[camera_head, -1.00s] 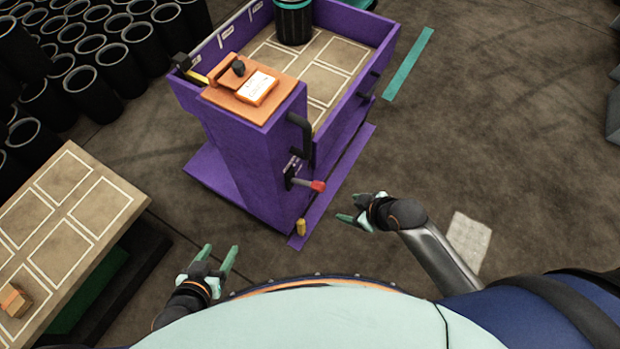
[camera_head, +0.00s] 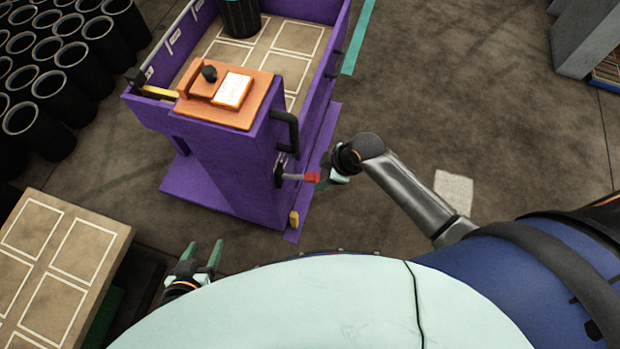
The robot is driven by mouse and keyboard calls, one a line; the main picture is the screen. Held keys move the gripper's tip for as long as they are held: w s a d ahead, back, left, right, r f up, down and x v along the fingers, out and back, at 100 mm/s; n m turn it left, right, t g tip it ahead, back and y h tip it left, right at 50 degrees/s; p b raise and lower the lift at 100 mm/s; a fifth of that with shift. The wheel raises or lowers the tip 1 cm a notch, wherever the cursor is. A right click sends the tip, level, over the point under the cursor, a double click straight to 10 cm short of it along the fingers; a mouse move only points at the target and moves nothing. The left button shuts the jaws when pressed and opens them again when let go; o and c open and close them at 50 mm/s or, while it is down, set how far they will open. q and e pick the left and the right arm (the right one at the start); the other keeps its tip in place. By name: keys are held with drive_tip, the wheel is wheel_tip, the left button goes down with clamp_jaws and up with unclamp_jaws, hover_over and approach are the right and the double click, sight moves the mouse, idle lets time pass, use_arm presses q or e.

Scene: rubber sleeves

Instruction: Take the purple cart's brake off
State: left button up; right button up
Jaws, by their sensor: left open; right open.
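The purple cart (camera_head: 235,165) stands in the upper middle of the head view. Its brake lever, a grey shaft with a red grip (camera_head: 311,177), sticks out to the right from the cart's end post, below a black handle (camera_head: 288,130). My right gripper (camera_head: 322,176) is open at the tip of the red grip; its fingers are partly hidden, and I cannot tell whether they touch the grip. My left gripper (camera_head: 203,254) is open and empty, in front of the cart and apart from it.
A table with white-outlined squares (camera_head: 112,235) stands at the lower left. Several black tubes (camera_head: 52,140) fill the upper left. A dark bin (camera_head: 240,18) stands in the cart. A grey block (camera_head: 588,40) is at the upper right. Floor to the right is mostly clear.

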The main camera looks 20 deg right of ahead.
sight(311, 180)
drive_tip(key=b+x, duration=0.2)
drive_tip(key=x, duration=0.6)
drive_tip(key=shift+w+a+f, duration=0.15)
drive_tip(key=shift+f, duration=0.2)
clamp_jaws()
idle(1.0)
